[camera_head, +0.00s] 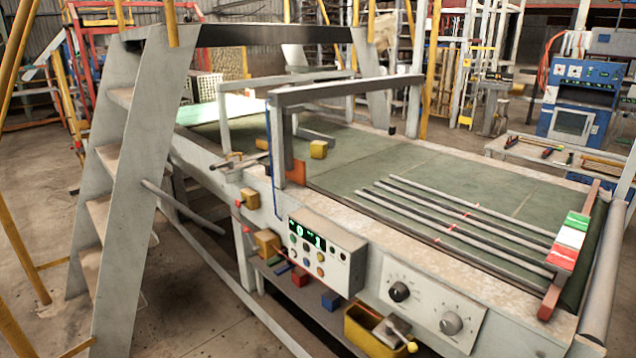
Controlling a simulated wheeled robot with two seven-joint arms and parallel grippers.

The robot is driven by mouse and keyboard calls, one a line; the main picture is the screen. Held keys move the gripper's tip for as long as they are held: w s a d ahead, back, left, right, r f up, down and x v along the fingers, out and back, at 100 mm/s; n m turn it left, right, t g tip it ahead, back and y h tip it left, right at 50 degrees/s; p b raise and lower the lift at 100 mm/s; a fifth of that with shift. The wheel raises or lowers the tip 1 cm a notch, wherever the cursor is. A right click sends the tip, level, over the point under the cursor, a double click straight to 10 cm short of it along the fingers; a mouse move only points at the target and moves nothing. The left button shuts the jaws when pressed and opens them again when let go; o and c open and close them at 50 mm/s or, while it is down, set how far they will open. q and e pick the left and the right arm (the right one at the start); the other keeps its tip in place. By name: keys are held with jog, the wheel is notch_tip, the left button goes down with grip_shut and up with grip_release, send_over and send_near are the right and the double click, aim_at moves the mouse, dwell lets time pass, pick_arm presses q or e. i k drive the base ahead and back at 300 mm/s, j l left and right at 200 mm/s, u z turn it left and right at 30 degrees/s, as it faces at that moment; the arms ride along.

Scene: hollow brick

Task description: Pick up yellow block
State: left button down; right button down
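A small yellow block (318,149) rests on the green belt surface of the long machine table, just behind a grey metal frame post. Two more yellow box-shaped pieces are at the near side of the machine: an upper one (250,198) and a lower one (267,242). I cannot tell whether these two are loose or fixed. Neither of my grippers shows in the head view, and nothing is seen touching the yellow block.
A grey frame (345,88) spans the belt (400,160). Parallel bars (450,225) lie at the belt's right. A control box (320,250) juts from the near side. Below are red (300,278) and blue (330,300) blocks and a yellow bin (365,332). Grey steps (125,180) stand left.

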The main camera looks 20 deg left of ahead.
aim_at(318, 148)
jog(key=j+z, duration=0.45)
jog(key=j, duration=1.25)
